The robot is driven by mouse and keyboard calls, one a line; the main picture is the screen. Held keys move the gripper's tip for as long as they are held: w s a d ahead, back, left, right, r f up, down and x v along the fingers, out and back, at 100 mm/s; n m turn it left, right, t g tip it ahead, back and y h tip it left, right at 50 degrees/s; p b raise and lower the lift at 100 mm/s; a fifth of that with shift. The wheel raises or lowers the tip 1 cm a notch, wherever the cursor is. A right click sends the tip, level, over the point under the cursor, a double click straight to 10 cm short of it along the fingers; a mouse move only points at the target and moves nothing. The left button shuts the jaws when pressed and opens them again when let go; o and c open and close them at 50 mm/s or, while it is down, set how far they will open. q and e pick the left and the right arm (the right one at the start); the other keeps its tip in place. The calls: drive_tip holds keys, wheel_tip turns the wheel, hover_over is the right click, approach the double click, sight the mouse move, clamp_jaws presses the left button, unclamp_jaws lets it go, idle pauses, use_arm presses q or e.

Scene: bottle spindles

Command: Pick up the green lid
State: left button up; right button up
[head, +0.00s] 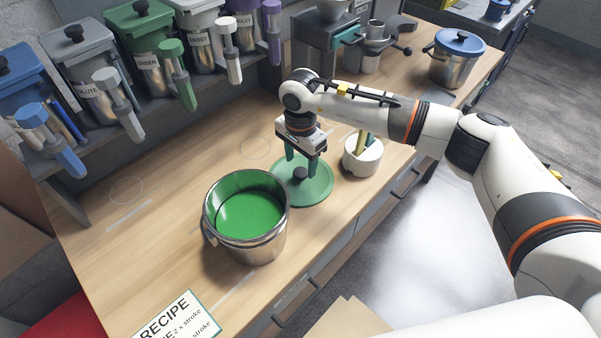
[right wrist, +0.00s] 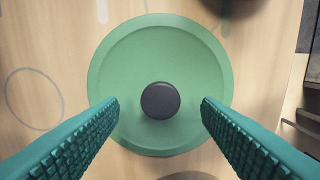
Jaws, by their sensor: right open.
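The green lid (head: 314,190) lies flat on the wooden counter, just right of the metal bucket of green paint (head: 249,212). It has a dark round knob (head: 300,174) at its middle. My right gripper (head: 304,170) is open above the lid, pointing down. In the right wrist view, the lid (right wrist: 160,55) fills the middle, and its knob (right wrist: 160,100) stands between the two teal fingers (right wrist: 160,108) with clear gaps on both sides. My left gripper is not in view.
A white cup with tools (head: 362,160) stands close right of the lid. A blue-lidded pot (head: 456,60) is at the back right. Labelled canisters (head: 160,45) line the shelf behind. A recipe card (head: 175,318) lies in front. The counter left of the bucket is clear.

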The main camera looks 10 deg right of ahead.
sight(301, 172)
wheel_tip(301, 172, down, 2)
drive_tip(key=shift+s+f+p, duration=0.1)
drive_tip(key=shift+p, duration=0.2)
drive_tip(key=shift+f, duration=0.4)
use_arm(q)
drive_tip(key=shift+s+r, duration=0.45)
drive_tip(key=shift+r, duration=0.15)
use_arm(e)
drive_tip(key=c, duration=1.1)
